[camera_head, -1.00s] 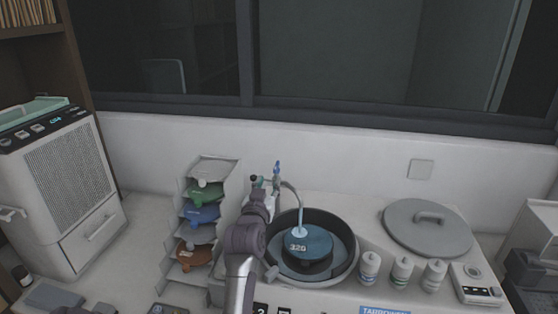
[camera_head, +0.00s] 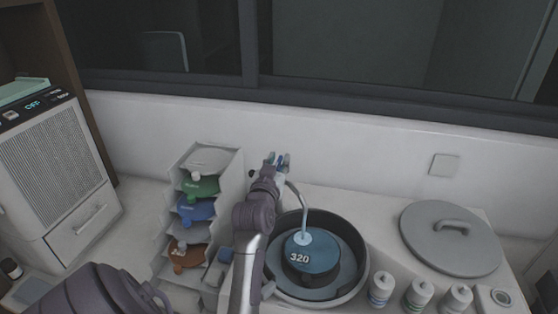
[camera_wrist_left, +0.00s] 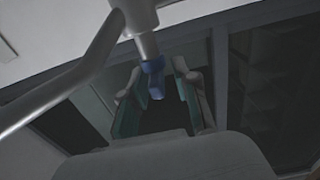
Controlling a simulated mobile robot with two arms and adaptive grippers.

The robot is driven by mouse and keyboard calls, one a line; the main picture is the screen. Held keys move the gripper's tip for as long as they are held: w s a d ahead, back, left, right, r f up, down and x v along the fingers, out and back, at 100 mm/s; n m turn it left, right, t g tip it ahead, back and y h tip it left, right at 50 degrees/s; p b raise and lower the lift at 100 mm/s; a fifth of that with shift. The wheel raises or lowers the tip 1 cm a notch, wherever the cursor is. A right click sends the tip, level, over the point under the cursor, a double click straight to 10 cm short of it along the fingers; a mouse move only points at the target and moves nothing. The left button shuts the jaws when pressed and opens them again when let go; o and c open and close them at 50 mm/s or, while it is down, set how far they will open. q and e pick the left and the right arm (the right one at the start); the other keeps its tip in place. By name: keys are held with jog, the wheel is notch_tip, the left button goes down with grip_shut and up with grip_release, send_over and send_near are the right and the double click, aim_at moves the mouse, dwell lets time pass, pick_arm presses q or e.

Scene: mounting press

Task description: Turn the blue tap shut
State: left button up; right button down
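The blue tap (camera_wrist_left: 154,78) is a small blue lever on a pale post in the left wrist view. My left gripper (camera_wrist_left: 158,100) is open, with its teal-lined fingers on either side of the lever and gaps visible. In the head view my left gripper (camera_head: 277,159) is at the top of the tap, and only a little of the blue tap (camera_head: 281,161) shows between the fingers. A curved spout (camera_head: 301,204) runs from the tap to the blue disc marked 320 (camera_head: 312,252), where a pale blue patch shows. My right gripper is not in view.
The disc sits in a dark round basin (camera_head: 356,252). A grey lid (camera_head: 450,250) and several bottles (camera_head: 381,288) are to the right. A rack of coloured discs (camera_head: 172,219) stands left of my arm. A white wall and window lie close behind.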

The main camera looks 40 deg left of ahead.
pick_arm(q)
jog(key=shift+w, duration=0.1)
grip_shut()
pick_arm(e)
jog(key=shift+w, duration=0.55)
